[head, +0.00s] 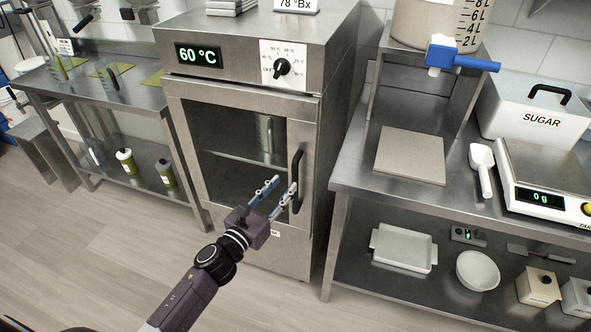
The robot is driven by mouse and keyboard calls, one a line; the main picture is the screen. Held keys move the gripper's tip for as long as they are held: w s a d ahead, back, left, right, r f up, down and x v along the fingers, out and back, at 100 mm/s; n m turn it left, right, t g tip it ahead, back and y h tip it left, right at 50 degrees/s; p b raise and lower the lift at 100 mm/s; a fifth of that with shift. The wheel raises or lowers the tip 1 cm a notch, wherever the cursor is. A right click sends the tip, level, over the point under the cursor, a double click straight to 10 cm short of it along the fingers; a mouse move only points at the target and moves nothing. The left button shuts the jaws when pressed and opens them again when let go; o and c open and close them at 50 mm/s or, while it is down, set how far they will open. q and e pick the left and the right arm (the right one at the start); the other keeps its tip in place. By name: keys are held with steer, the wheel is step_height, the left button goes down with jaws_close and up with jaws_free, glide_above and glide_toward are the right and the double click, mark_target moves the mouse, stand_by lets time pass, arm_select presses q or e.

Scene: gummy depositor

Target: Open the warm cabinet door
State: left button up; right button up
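The warm cabinet (309,120) is a steel unit with a 60 °C display (199,56) and a dial (282,67) on top. Its glass door (222,150) looks shut, with a metal vessel (265,133) visible inside. The black vertical door handle (297,176) is on the door's right side. My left gripper (278,190) is in front of the door's lower right, with its fingers apart and the right finger by the handle's lower part. I cannot tell whether it touches the handle. Nothing shows between the fingers. My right gripper is not in view.
A steel table to the right holds a board (410,155), a scoop (482,168), a scale (545,180) and a sugar bin (537,112). Its lower shelf has a white tray (403,248) and bowl (478,271). Bottles (127,161) stand on the left shelf. The floor (90,250) before the cabinet is clear.

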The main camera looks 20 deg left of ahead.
mark_target(293, 174)
arm_select(q)
steer(key=shift+w+d+r, duration=0.1)
steer(key=shift+w+r, duration=0.1)
steer(key=shift+w, duration=0.3)
steer(key=shift+f+p+x, duration=0.15)
steer(key=shift+p+x, duration=0.15)
steer(key=shift+x, duration=1.25)
steer(key=shift+f+p+x, duration=0.1)
steer(key=shift+p+x, duration=0.15)
steer(key=shift+x, duration=1.35)
steer(key=shift+c, duration=0.2)
jaws_close()
